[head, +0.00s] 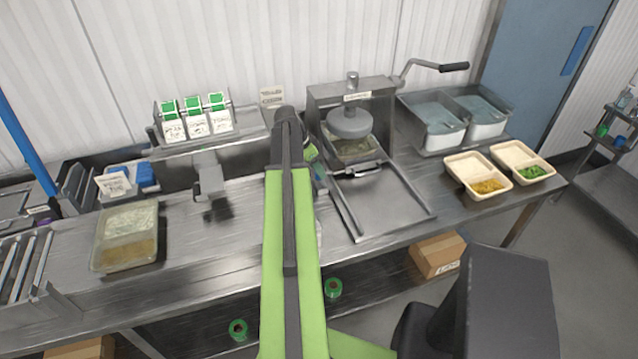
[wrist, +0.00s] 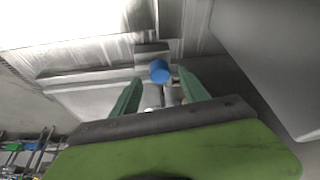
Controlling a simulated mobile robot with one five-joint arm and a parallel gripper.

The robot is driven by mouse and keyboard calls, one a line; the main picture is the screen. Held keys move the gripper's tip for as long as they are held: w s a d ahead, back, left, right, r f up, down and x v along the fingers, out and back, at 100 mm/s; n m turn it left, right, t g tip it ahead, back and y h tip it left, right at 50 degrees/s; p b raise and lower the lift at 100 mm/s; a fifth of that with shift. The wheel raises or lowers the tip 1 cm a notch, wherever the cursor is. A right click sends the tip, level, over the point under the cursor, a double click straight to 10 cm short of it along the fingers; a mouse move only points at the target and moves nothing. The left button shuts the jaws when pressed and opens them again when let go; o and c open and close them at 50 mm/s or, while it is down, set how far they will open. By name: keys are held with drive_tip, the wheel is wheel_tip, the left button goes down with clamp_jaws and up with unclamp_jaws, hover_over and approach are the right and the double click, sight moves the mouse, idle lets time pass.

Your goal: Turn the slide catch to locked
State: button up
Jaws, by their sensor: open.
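The slide catch shows in the wrist view as a round blue knob (wrist: 159,71) on a small metal bracket. My gripper (wrist: 160,80) is open, with one green finger on each side of the knob; I cannot tell whether either touches it. In the head view my arm hides the catch, and only a little of my gripper (head: 313,158) shows beside the press's left side. The metal slide (head: 385,205) extends forward from under the press (head: 350,98). I cannot read the catch's setting.
Two sauce or food trays (head: 488,187) (head: 524,162) and two grey-white tubs (head: 436,125) (head: 484,112) stand right of the press. A filled clear container (head: 128,237) is at the left.

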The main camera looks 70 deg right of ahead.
drive_tip(key=b+x, duration=0.1)
drive_tip(key=x, duration=0.1)
drive_tip(key=shift+f, duration=0.25)
drive_tip(key=shift+d+r, duration=0.1)
drive_tip(key=shift+r, duration=0.05)
clamp_jaws()
